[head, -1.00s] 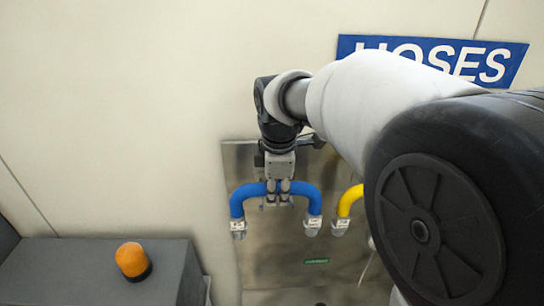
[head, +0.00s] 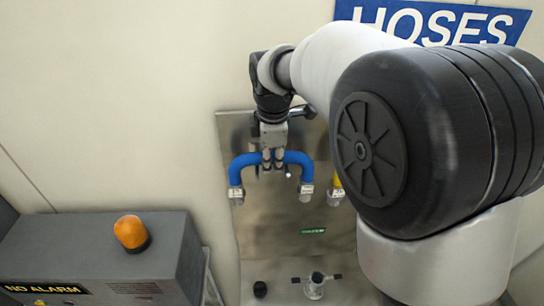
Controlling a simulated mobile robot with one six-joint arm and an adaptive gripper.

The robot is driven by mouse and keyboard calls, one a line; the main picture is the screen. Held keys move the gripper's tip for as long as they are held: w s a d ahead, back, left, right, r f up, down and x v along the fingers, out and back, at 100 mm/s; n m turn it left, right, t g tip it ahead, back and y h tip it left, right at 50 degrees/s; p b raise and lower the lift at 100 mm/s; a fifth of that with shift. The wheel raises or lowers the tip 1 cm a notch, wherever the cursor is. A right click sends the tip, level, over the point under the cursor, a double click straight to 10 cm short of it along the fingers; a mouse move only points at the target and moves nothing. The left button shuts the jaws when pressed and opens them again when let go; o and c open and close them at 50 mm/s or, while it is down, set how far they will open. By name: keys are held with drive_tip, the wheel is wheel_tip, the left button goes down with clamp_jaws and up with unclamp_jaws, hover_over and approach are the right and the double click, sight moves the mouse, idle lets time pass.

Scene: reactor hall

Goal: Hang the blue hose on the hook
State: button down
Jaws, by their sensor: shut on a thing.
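The blue hose (head: 240,166) is a short arch with metal couplings hanging down at both ends. My gripper (head: 273,162) is shut on the top middle of the arch and holds it in front of the metal panel (head: 290,215). A small light tip (head: 288,174) shows just below the hose, right of the fingers; I cannot tell whether it is part of a hook. No hook shows clearly, and my gripper and arm hide part of the panel. I cannot tell whether the hose touches anything behind it.
A yellow hose (head: 337,182) is mostly hidden behind my arm. A blue HOSES sign (head: 450,22) is above. A grey box (head: 90,255) with an orange beacon (head: 131,232) stands at the left. A valve-like fitting (head: 316,283) and a black cap (head: 260,289) are low at the panel's foot.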

drive_tip(key=shift+f, duration=0.15)
idle(0.5)
drive_tip(key=c, duration=1.2)
unclamp_jaws()
drive_tip(key=shift+c, duration=0.2)
